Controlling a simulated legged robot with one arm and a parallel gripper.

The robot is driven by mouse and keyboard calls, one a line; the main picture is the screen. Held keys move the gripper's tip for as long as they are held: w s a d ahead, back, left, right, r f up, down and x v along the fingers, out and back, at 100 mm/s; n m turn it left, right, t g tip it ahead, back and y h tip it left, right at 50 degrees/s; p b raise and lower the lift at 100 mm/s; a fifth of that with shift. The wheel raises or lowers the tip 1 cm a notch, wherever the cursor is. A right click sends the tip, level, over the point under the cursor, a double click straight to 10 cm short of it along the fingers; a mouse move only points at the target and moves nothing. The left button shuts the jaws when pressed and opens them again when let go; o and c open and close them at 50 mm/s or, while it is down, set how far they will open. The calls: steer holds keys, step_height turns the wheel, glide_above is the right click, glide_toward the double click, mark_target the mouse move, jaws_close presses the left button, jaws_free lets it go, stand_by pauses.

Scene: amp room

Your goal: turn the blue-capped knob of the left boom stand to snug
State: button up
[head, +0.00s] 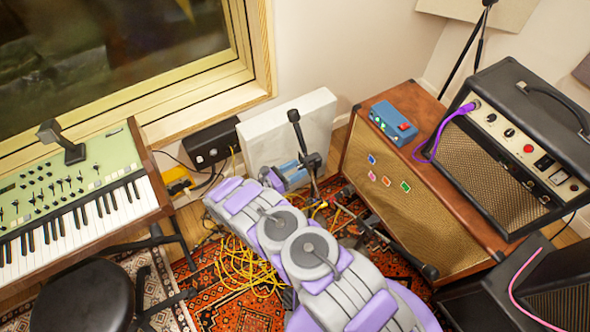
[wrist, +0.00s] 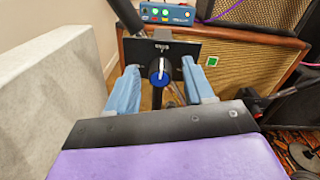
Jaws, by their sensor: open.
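The blue-capped knob (wrist: 160,78) sits in the middle of the wrist view, on a black plate (wrist: 185,48). Its cap has a white pointer line standing nearly upright, and small white lettering shows on the plate above it. My gripper (wrist: 158,68) is open, with one pale blue finger on each side of the knob and a visible gap on both sides. In the head view my gripper (head: 290,174) is at the black boom stand (head: 297,132), in front of the white panel. The knob itself is hard to make out there.
A white panel (head: 290,128) stands close on the left of the stand. A brown cabinet (head: 385,205) with a blue pedal box (head: 393,122) is to the right, beside a black amp (head: 520,140). Yellow cables (head: 245,270) lie on the rug. A keyboard (head: 75,195) is at left.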

steer(key=shift+a, duration=0.15)
steer(key=shift+a, duration=0.1)
steer(key=c, duration=0.3)
jaws_close()
steer(key=shift+n+b, duration=0.3)
steer(key=shift+b, duration=0.25)
steer(key=shift+o, duration=1.5)
jaws_free()
